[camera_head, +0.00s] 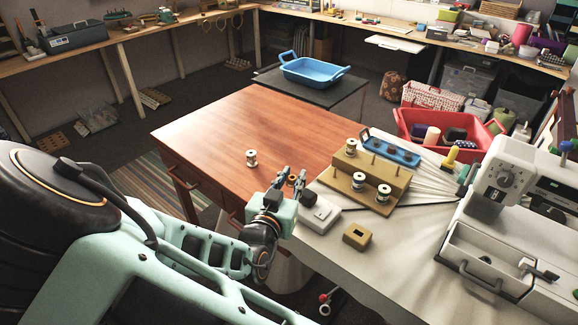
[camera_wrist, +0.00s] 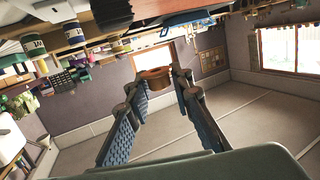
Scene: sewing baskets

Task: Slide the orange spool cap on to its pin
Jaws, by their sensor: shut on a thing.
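My gripper (camera_head: 289,184) is at the right edge of the brown table, left of the wooden spool stand. In the wrist view my gripper (camera_wrist: 157,82) is shut on a small orange ring-shaped cap (camera_wrist: 155,74), held between the fingertips. In the head view the cap is too small and hidden by the fingers to make out clearly. The wooden spool stand (camera_head: 342,182) has two steps, with several upright pins and three spools. I cannot tell which pin is the cap's own. The cap is held in the air, apart from the stand.
A white box (camera_head: 318,214) and a tan block with a recess (camera_head: 357,236) lie in front of the stand. A blue holder (camera_head: 390,149) is behind it; the sewing machine (camera_head: 500,180) is at right. A loose spool (camera_head: 251,158) stands on the mostly clear brown table (camera_head: 225,135).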

